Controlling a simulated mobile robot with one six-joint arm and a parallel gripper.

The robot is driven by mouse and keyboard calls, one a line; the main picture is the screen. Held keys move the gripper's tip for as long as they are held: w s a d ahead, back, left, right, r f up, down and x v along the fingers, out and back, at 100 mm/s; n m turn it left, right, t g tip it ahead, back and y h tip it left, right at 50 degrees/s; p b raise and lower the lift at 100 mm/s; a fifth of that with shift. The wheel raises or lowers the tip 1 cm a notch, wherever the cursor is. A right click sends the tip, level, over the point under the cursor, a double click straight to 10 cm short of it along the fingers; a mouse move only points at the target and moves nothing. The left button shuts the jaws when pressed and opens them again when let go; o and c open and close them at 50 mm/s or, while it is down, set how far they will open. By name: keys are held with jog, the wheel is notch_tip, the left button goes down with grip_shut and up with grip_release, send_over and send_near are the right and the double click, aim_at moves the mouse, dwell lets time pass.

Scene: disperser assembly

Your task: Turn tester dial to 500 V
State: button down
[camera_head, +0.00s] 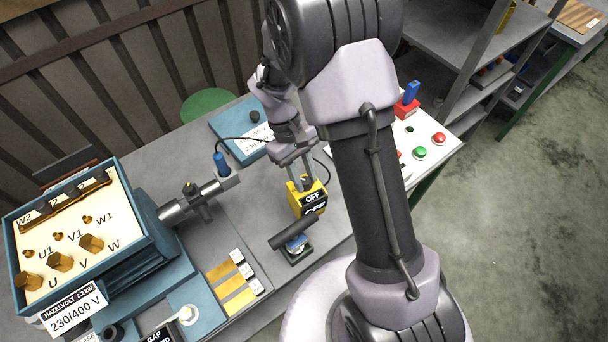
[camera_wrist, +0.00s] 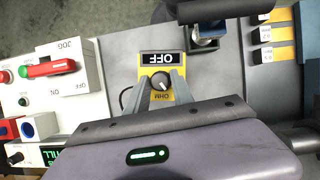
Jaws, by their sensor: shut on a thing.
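The tester is a small yellow box (camera_head: 311,206) on the grey bench, with a black-and-white display reading OFF. It also shows in the wrist view (camera_wrist: 157,58), where the display appears upside down. Its round dial (camera_wrist: 161,82) sits below the display there, with a white pointer mark and an OHM label beside it. My gripper (camera_head: 299,177) reaches down onto the tester from above, and its two fingers are shut on the dial, one on each side. In the head view the fingers hide the dial.
A black-handled tool (camera_head: 294,236) stands close in front of the tester. The open motor terminal box (camera_head: 75,230) is at left, its shaft (camera_head: 200,197) pointing toward the tester. A blue box (camera_head: 238,128) lies behind. A button panel (camera_head: 430,145) and red block (camera_head: 406,110) are at right.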

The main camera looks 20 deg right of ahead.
dwell(0.4)
jog(key=c, duration=1.1)
grip_release()
jog(key=p+v, duration=0.5)
jog(key=v, duration=1.2)
jog(key=shift+r+p, duration=0.2)
jog(key=shift+p, duration=0.1)
